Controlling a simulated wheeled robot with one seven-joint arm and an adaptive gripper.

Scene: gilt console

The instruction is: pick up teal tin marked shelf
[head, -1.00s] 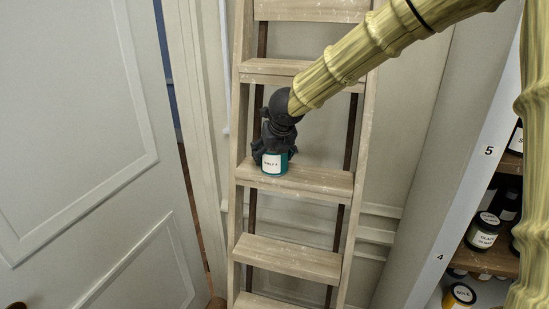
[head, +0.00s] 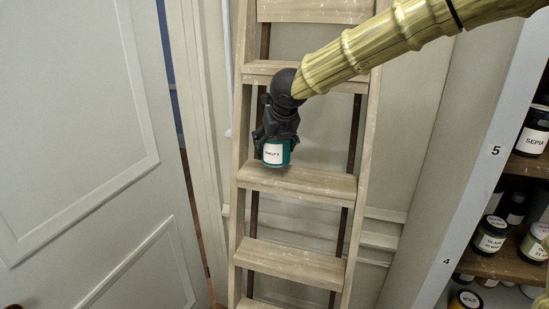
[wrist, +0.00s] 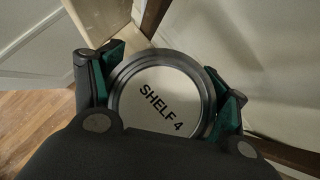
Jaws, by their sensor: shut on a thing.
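The teal tin (head: 276,161) has a white label and hangs just above a step of the wooden ladder (head: 297,184) in the head view. In the wrist view its round lid (wrist: 158,94) reads "SHELF 4". My gripper (head: 276,142) is shut on the tin from above, with one finger on each side of it. The tin looks upright. Its far side is hidden.
A shelf unit (head: 509,262) with jars and tins stands at the right; its edge carries the numbers 5 and 4. A pale panelled door (head: 75,130) is at the left. The ladder's other steps are bare.

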